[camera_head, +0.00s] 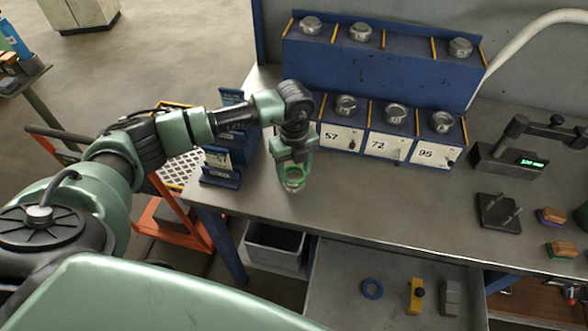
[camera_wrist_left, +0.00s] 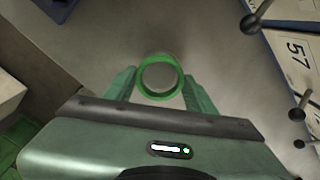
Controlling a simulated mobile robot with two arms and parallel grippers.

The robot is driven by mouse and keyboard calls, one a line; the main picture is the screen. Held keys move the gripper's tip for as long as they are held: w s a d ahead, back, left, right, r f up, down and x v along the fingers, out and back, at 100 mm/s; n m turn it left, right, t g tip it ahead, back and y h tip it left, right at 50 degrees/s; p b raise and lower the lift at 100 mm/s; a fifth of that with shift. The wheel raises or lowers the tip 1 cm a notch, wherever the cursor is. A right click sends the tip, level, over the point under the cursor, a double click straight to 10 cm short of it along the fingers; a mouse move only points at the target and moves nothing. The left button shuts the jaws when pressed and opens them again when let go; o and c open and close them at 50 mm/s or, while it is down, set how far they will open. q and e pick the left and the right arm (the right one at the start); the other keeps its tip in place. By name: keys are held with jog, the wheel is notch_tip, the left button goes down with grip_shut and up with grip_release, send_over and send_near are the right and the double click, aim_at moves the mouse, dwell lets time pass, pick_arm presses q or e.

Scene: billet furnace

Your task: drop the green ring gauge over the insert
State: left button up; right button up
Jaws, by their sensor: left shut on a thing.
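My left gripper (camera_head: 293,172) hangs over the front part of the bench, left of the label 57, with its fingers pointing down. It is shut on the green ring gauge (camera_head: 294,186). In the left wrist view the ring (camera_wrist_left: 160,97) sits between the two fingertips of the gripper (camera_wrist_left: 159,82), and its opening shows only grey. I cannot tell how far the ring is above the bench. Several round metal pieces, one of them above label 57 (camera_head: 346,104), sit in the blue rack; I cannot tell which is the insert. My right gripper is out of view.
The blue rack (camera_head: 380,70) stands at the back of the bench (camera_head: 400,205). A measuring device with a green display (camera_head: 529,161) and a dark block with pins (camera_head: 498,211) are at the right. An open drawer below holds a blue ring (camera_head: 372,288).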

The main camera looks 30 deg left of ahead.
pick_arm(q)
jog(key=shift+f+b, duration=0.45)
jog(key=shift+f, duration=0.15)
jog(key=o, duration=1.2)
jog(key=shift+r, duration=0.15)
notch_tip(320, 180, up, 11)
jog(key=p, duration=0.7)
